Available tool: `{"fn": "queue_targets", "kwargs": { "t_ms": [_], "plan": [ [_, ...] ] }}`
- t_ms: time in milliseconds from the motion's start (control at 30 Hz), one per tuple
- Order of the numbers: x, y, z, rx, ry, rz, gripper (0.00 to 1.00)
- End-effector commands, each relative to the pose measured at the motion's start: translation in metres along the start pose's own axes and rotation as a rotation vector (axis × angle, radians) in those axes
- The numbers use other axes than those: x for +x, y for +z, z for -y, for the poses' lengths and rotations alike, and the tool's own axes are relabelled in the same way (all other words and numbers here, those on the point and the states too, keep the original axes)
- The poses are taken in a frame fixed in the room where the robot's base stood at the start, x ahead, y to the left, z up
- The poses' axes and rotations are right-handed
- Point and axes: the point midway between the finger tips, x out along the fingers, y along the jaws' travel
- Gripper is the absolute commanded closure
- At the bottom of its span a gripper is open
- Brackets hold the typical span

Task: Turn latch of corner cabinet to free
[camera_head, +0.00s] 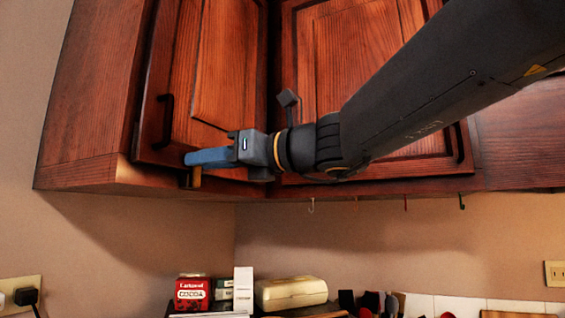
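The wooden corner cabinet (90,130) hangs at the upper left, and its left door (165,70) looks closed. A small tan piece, which looks like the latch (194,179), shows at the lower edge of that door. My gripper (190,158) comes in from the right, its blue fingers level and pointing left just above this piece. The fingers overlap the lower part of the door in the picture. I cannot tell whether they touch the latch. The fingers show side-on as one blue shape, so their gap is hidden, and they cover any upper part of the latch.
A black door handle (164,119) stands out just left of and above my fingers. A second cabinet door (310,60) is partly behind my arm. Hooks (461,201) hang under the cabinets. A red box (192,294) and other goods stand far below. The space between is clear.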

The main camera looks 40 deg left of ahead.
Motion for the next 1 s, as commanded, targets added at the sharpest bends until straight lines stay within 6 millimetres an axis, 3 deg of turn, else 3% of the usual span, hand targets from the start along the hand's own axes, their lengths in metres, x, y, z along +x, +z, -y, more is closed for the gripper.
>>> {"fn": "queue_targets", "kwargs": {
  "t_ms": [33,133,567,1000],
  "plan": [
    [0.000,0.000,0.000,0.000,0.000,0.000,0.83],
    [0.000,0.000,0.000,0.000,0.000,0.000,1.00],
    [-0.001,-0.003,-0.002,-0.065,0.001,-0.001,1.00],
    [-0.001,-0.008,-0.014,-0.415,0.001,0.002,1.00]
  ]
}}
